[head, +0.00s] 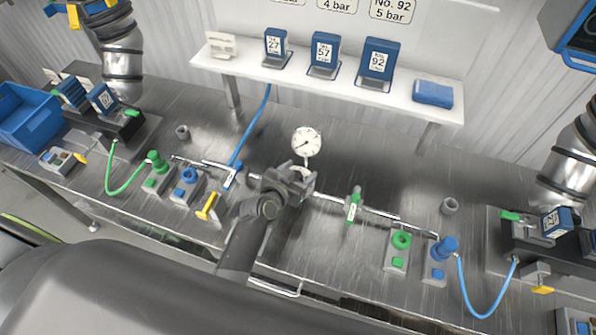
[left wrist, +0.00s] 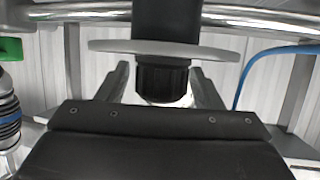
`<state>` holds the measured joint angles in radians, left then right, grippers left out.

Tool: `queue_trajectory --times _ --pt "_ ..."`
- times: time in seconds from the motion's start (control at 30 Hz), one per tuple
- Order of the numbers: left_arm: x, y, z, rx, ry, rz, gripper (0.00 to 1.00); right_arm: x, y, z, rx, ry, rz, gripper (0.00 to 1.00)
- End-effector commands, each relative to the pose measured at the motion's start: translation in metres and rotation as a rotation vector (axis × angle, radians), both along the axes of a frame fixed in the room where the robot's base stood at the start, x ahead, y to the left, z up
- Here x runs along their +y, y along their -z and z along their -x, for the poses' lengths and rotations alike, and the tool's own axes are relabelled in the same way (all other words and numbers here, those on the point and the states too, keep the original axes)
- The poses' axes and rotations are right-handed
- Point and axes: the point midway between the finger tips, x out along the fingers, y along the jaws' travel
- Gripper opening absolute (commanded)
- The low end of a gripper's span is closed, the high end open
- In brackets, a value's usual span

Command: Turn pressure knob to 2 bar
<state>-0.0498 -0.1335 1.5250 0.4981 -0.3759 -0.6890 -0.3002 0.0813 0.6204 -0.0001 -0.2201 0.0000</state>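The round white pressure gauge (head: 306,141) stands over the pipe in the middle of the bench; its dial is too small to read. My left gripper (head: 298,183) is at the pipe just below the gauge and hides the knob in the head view. In the left wrist view, the black ribbed pressure knob (left wrist: 162,82) lies between the two open fingers, under a grey disc (left wrist: 160,50). Narrow gaps seem to show on both sides of the knob. My right gripper is not in view.
A green-handled valve (head: 352,206) and a yellow lever (head: 207,206) flank the gripper along the pipe. A white shelf (head: 235,66) at the back holds blue numbered devices. Signs above include "4 bar" and "No. 92 5 bar" (head: 391,10). Fixtures with hoses stand at both sides.

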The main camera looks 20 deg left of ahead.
Motion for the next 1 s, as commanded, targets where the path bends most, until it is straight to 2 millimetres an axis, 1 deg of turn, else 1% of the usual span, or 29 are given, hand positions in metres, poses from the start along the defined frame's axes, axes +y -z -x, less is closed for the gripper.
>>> queue_trajectory --times 0.23,0.37,0.57,0.9,1.0 --pt "0.001 -0.002 0.004 0.001 0.000 -0.001 0.60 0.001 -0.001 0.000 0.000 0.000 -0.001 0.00" --pt "0.004 -0.008 0.017 0.001 -0.002 0.001 0.60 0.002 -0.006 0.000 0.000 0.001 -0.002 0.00" --pt "0.013 -0.024 0.054 0.002 -0.003 0.001 0.60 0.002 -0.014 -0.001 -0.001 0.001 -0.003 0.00" --pt "0.028 -0.048 0.117 0.002 -0.002 0.000 0.60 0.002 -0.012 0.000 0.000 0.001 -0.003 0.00" --pt "0.031 -0.055 0.132 0.002 -0.001 0.000 0.60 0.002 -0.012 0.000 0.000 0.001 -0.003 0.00"
